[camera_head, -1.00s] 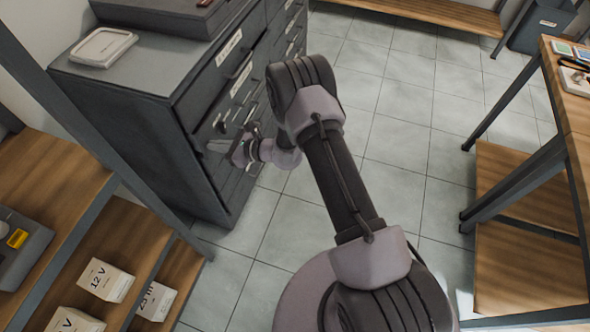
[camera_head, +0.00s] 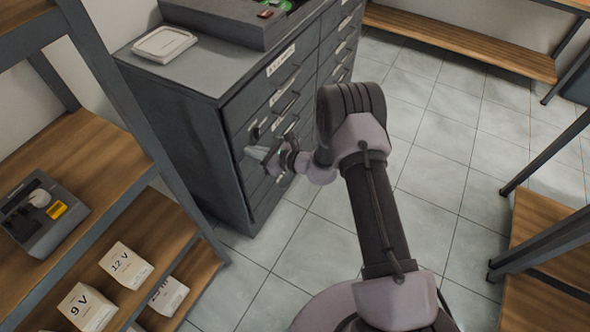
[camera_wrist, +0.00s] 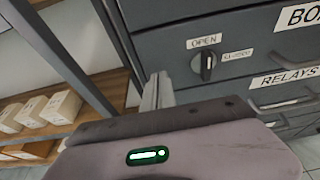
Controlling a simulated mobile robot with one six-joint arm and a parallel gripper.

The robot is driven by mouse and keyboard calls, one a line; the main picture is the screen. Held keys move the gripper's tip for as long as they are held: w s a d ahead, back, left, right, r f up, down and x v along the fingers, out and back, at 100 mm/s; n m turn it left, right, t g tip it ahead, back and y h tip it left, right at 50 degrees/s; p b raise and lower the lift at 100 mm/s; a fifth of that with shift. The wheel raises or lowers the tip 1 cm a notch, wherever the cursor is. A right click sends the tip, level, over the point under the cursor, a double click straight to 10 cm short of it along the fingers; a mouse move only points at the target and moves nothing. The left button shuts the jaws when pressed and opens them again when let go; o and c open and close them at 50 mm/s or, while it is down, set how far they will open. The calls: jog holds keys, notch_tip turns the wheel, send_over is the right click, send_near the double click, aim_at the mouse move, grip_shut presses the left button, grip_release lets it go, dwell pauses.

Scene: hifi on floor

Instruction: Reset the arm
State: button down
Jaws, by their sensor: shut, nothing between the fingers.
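My gripper (camera_head: 262,156) is in front of the dark grey drawer cabinet (camera_head: 190,135), near the left part of its drawer front. In the wrist view, my gripper's fingers (camera_wrist: 157,92) are together with nothing between them. They point toward the cabinet front, just left of a black rotary knob (camera_wrist: 207,66) with labels reading OPEN and, it seems, CLOSED. The fingers appear apart from the knob. My arm reaches out from the base with the elbow raised.
A wooden shelf unit (camera_head: 95,205) with boxes marked 12 V (camera_head: 125,265) and 9 V (camera_head: 87,305) stands at left. A white tray (camera_head: 165,44) and a dark open case (camera_head: 235,18) sit on the cabinet. Tiled floor (camera_head: 440,150) is clear to the right.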

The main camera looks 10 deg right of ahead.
jog(key=p+v, duration=0.4)
jog(key=v, duration=0.8)
jog(key=s+a+r+n+g, duration=0.25)
jog(key=s+r+n, duration=0.35)
jog(key=r, duration=0.6)
jog(key=s+a+r+n+g, duration=0.2)
jog(key=s+r+n+g, duration=0.35)
jog(key=r, duration=0.55)
jog(key=s+d+r+n+t+h, duration=0.2)
jog(key=s+d+r+n+h, duration=0.2)
jog(key=s, duration=0.5)
jog(key=s+d+r+n+t+h, duration=0.3)
jog(key=s+d+r+n+h, duration=0.2)
jog(key=s+d, duration=0.3)
jog(key=shift+s+h, duration=0.4)
jog(key=shift+s, duration=0.35)
jog(key=c, duration=2.1)
grip_release()
jog(key=shift+a+r, duration=0.1)
